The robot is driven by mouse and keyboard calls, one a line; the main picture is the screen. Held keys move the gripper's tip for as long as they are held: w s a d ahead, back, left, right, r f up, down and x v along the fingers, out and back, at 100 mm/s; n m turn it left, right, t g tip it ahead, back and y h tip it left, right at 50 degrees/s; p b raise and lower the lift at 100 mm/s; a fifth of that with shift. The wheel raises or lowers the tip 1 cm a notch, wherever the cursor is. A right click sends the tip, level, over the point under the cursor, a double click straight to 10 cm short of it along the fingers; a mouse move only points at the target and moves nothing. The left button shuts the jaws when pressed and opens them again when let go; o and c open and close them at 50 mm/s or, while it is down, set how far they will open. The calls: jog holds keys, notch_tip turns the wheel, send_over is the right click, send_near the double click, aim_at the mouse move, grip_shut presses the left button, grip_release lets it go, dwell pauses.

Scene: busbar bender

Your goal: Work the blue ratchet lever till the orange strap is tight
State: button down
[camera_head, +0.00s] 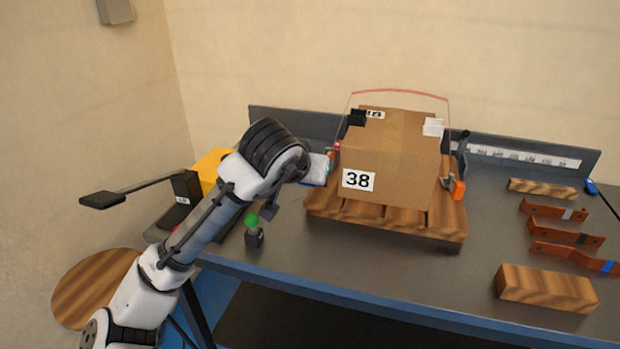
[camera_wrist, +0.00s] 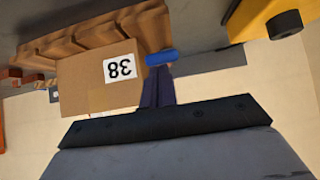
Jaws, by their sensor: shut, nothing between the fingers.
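The orange strap (camera_head: 400,91) shows as a thin reddish loop arching over a cardboard box (camera_head: 400,160) marked 38, with a gap above the box top. The box sits on a wooden pallet (camera_head: 440,222); both also show inverted in the wrist view. My gripper (camera_head: 328,162) is beside the box's left side, small and partly hidden by my arm. In the wrist view its dark fingers (camera_wrist: 157,88) are shut, with their tips at a blue cylinder (camera_wrist: 161,57), which looks like the ratchet lever's grip. Whether they touch it I cannot tell. The ratchet body is hidden.
An orange fitting (camera_head: 458,189) is at the pallet's right side. A green-topped knob (camera_head: 252,222) stands near the table's front left. A yellow machine (camera_head: 212,165) is behind my arm. Bent copper bars (camera_head: 565,233) and a wooden block (camera_head: 545,289) lie at right.

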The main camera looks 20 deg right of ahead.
jog(key=v, duration=0.7)
jog(key=shift+r, duration=0.3)
jog(key=shift+w+a, duration=0.15)
jog(key=shift+w, duration=0.05)
dwell(0.7)
